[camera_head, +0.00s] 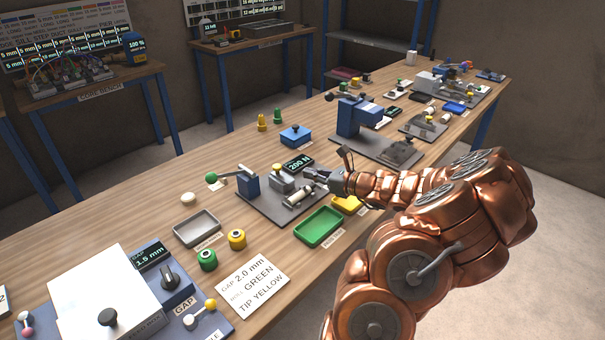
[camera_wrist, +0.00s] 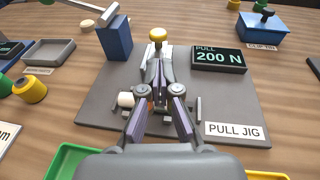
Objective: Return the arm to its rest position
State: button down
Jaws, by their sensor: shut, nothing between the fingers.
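My copper-coloured arm (camera_head: 437,215) reaches in from the right over the long wooden table. My gripper (camera_head: 312,176) is above the grey plate of the pull jig (camera_head: 268,208). In the wrist view my gripper (camera_wrist: 158,80) is shut with its fingertips together and nothing between them. The fingers cover part of the jig's middle. A yellow-topped knob (camera_wrist: 157,35) stands just beyond the fingertips. A white cylinder (camera_wrist: 126,99) lies on the jig left of the fingers. The display (camera_wrist: 218,59) reads PULL 200 N.
A green tray (camera_head: 319,227) and a yellow tray (camera_head: 347,204) lie below my forearm. A blue press-like device (camera_head: 356,117) stands behind my gripper. A grey tray (camera_head: 197,229), green and yellow spools (camera_head: 237,239), and a white-topped gap machine (camera_head: 103,293) are to the left.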

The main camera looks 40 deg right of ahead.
jog(key=shift+b+v, duration=0.4)
jog(key=shift+v, duration=2.1)
